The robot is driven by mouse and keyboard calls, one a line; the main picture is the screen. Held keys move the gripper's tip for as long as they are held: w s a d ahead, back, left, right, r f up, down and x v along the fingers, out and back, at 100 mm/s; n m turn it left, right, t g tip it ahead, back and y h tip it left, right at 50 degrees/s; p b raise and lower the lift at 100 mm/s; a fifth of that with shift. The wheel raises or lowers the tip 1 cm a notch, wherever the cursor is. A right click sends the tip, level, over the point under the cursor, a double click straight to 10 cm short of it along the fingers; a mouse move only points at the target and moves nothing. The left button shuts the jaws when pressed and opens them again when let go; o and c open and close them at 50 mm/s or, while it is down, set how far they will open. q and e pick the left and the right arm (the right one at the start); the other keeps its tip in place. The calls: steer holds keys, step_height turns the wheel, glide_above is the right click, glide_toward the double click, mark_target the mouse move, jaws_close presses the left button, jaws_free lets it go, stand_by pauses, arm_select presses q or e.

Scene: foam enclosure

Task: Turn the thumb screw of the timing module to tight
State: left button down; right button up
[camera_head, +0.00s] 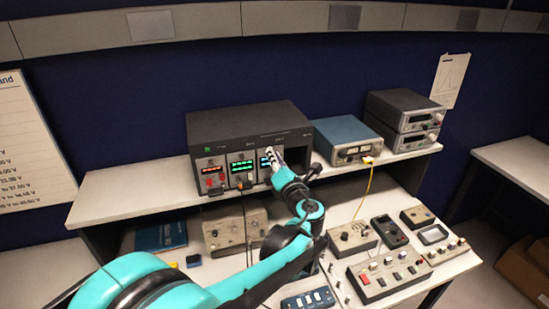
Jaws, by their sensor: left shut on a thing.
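A dark rack case (232,122) stands on the raised shelf, with several display modules in its front. The left module (210,173) has a red display, the middle module (241,169) a green one. The module on the right (264,162) has a blue display and is partly covered by my left gripper (271,157). I cannot read the labels to tell which is the timing module. My left gripper is at the front of this right module, shut on a small part there, seemingly the thumb screw, which its fingers hide. My right gripper is out of view.
A blue meter box (342,135) and stacked grey instruments (405,112) stand right of the rack. A yellow cable (369,185) hangs from the blue box. Control boxes (388,274) fill the lower bench; an open slot (297,148) is at the rack's right.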

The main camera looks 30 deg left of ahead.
arm_select(q)
steer(key=m, duration=0.6)
steer(key=shift+m, duration=0.3)
stand_by(0.4)
steer(key=c, duration=1.5)
jaws_free()
steer(key=shift+o, duration=0.2)
steer(key=v, duration=1.2)
steer(key=shift+w, duration=0.1)
